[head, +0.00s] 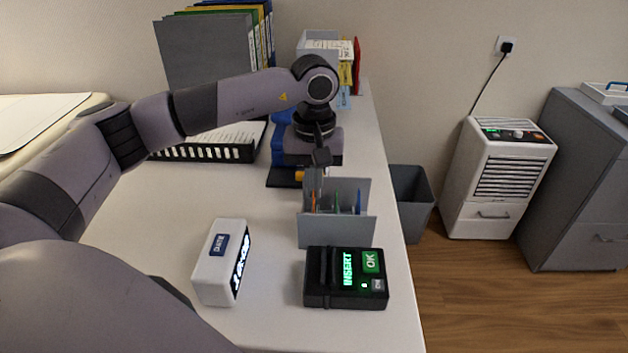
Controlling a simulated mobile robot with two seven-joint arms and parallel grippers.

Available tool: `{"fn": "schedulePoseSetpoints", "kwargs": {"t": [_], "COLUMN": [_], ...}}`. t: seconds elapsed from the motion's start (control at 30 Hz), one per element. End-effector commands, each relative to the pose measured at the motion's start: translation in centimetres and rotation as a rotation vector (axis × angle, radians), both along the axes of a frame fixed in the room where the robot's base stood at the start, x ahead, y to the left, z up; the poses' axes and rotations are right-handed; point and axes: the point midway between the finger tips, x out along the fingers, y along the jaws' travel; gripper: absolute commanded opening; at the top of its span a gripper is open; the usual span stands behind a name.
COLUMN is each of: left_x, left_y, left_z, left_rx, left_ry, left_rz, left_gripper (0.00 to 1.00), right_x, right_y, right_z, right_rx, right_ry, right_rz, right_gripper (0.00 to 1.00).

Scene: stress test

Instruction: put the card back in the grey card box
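The grey card box (336,232) stands on the desk near its right edge, with orange, green and blue upright pieces (337,200) inside. My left gripper (318,170) points down over the back left part of the box. Its fingertips are small and partly merge with the box behind them, so I cannot tell whether they are open or hold something. I cannot make out a separate card for certain. My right gripper is not in view.
A black card terminal (318,292) reading INSERT and OK stands just in front of the box. A white display block (212,272) is to its left. Behind are a blue and black device (285,150), a black tray (215,153) and binders (205,50). A bin (411,190) stands beyond the right edge.

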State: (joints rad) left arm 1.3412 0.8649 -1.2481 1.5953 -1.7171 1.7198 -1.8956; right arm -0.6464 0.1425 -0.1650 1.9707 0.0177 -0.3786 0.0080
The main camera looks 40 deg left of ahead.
Motion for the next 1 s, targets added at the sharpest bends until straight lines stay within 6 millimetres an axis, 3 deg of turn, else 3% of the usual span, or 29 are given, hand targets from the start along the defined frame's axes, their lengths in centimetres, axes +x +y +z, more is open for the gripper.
{"fn": "schedulePoseSetpoints", "kwargs": {"t": [0.33, 0.67, 0.77, 0.8, 1.0], "left_x": [0.0, 0.0, 0.0, 0.0, 0.0], "left_y": [0.0, 0.0, 0.0, 0.0, 0.0], "left_z": [-1.4, -1.5, -1.5, -1.5, -1.5], "left_rx": [0.0, 0.0, 0.0, 0.0, 0.0], "left_ry": [0.0, 0.0, 0.0, 0.0, 0.0], "left_rz": [0.0, 0.0, 0.0, 0.0, 0.0], "left_gripper": [0.0, 0.0, 0.27, 0.31, 0.31], "right_x": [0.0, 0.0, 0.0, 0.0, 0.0], "right_y": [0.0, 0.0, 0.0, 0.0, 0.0], "right_z": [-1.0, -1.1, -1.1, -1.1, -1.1], "right_rx": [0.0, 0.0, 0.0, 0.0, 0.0], "right_ry": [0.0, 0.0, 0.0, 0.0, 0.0], "right_rz": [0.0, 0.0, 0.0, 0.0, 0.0], "right_gripper": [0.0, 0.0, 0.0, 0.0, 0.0]}}
